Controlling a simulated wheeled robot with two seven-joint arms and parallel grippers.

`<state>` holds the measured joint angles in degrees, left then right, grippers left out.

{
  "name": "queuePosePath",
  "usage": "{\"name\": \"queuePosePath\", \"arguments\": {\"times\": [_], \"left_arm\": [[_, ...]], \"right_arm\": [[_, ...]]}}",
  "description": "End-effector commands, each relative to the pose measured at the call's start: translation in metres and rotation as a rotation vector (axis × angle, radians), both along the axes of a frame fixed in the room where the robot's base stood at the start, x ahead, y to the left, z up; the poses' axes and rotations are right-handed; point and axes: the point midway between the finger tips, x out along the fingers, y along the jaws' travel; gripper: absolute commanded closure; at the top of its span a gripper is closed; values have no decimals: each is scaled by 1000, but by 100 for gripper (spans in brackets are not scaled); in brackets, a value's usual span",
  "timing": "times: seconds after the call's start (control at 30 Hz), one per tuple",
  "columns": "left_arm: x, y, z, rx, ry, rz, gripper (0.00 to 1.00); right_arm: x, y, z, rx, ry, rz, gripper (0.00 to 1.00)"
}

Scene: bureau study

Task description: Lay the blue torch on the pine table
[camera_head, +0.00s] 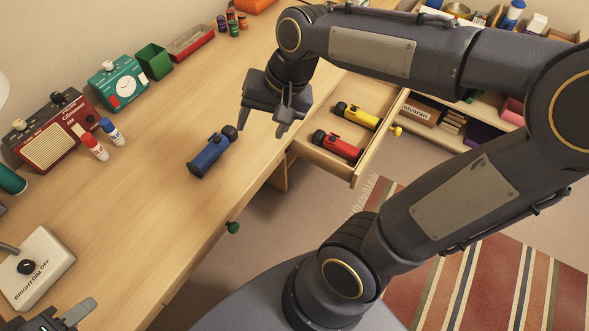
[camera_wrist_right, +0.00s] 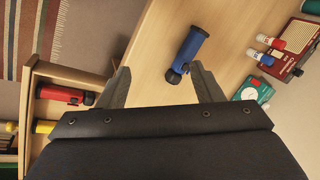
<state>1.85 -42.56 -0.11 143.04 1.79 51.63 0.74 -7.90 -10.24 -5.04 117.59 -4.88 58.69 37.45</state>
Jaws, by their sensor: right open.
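The blue torch (camera_head: 209,158) lies on its side on the light wooden tabletop (camera_head: 150,200), the pine-coloured surface in the head view. Its dark end points up and right. My right gripper (camera_head: 262,131) is open and empty above the table's edge, just right of the torch and apart from it. In the right wrist view the torch (camera_wrist_right: 188,48) lies beyond the open fingers (camera_wrist_right: 161,68), nearer the right-hand finger. Only part of my left gripper (camera_head: 75,314) shows in the head view's lower left corner.
An open drawer (camera_head: 318,157) holds a red torch (camera_head: 338,145) and a yellow torch (camera_head: 357,115). A red radio (camera_head: 50,135), glue sticks (camera_head: 95,146), a teal clock (camera_head: 120,85) and a dimmer box (camera_head: 38,268) stand on the table. The table around the blue torch is clear.

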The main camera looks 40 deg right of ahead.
Motion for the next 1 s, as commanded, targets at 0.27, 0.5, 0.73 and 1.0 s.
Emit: {"name": "queuePosePath", "arguments": {"times": [0.27,0.5,0.73,1.0], "left_arm": [[0,0,0,0,0,0,64],[0,0,0,0,0,0,64],[0,0,1,0,0,0,64],[0,0,44,0,-1,0,64]], "right_arm": [[-96,5,-17,-83,-309,298,40],[-114,10,-28,-131,-382,380,40],[-114,10,-27,-131,-381,381,40],[-114,10,16,-130,-381,380,40]]}}
